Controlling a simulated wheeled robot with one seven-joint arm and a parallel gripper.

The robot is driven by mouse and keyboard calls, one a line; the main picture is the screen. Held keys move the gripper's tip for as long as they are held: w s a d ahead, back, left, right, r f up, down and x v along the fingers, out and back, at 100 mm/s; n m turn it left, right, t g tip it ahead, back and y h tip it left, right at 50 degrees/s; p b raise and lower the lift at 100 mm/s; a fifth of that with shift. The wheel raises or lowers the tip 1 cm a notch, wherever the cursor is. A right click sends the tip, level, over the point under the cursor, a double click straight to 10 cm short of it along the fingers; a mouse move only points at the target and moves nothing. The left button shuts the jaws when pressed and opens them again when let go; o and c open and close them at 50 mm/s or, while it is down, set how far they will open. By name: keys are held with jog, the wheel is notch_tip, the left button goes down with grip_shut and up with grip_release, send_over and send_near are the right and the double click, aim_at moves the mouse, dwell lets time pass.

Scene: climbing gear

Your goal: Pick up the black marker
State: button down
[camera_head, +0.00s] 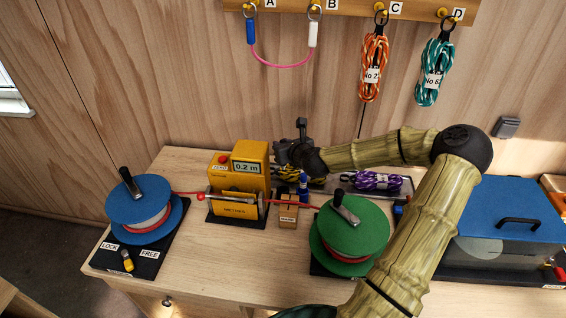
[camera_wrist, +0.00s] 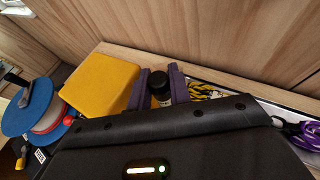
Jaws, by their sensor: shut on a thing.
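A black, round-ended thing with a pale patch, which looks like the black marker (camera_wrist: 160,88), sits between the two dark purple fingers of my gripper (camera_wrist: 160,80) in the wrist view. My gripper is shut on it. In the head view my gripper (camera_head: 297,152) is at the back of the bench, just right of the yellow meter (camera_head: 240,180). Its fingers and the marker cannot be made out clearly there. A small wooden block (camera_head: 288,212) with a label stands in front, with a blue upright thing (camera_head: 303,187) beside or behind it.
A blue reel (camera_head: 120,208) stands left and a green reel (camera_head: 360,245) front centre, with a red cord by the meter. A tray at the back holds purple rope (camera_head: 375,181) and yellow-black rope (camera_wrist: 202,91). A blue-lidded box (camera_head: 485,215) is right. Cords hang from a rail (camera_head: 350,8).

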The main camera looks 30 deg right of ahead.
jog(key=shift+r, duration=2.4)
